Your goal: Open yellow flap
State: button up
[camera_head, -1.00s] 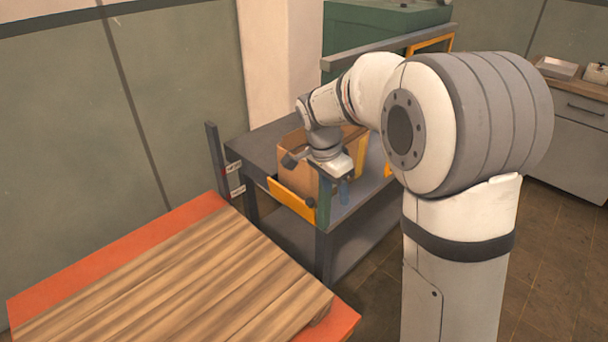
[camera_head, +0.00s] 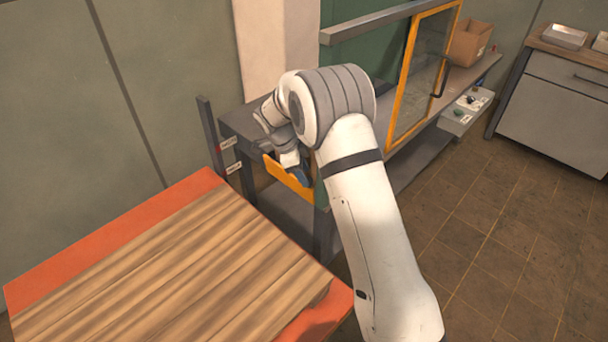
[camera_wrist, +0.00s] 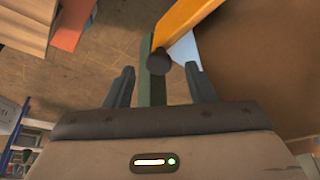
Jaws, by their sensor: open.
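The yellow flap (camera_head: 288,179) is a slanted panel at the near end of the grey bench, seen left of my arm. In the wrist view a yellow edge (camera_wrist: 186,22) runs down from the top, with a dark round knob (camera_wrist: 159,62) at its lower end. My gripper (camera_wrist: 158,82) is open, with its fingers on either side of the knob in the picture. I cannot tell whether they touch it. In the head view my arm hides most of my gripper and part of the flap.
The green chamber has a yellow-framed glass door (camera_head: 420,75) to the right. A cardboard box (camera_head: 470,42) stands farther back on the bench. A red-edged wooden table (camera_head: 170,270) fills the front left. Brown floor (camera_head: 480,220) is clear at the right.

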jog(key=shift+x, duration=0.9)
jog(key=shift+s, duration=0.1)
jog(key=shift+c, duration=0.3)
grip_shut()
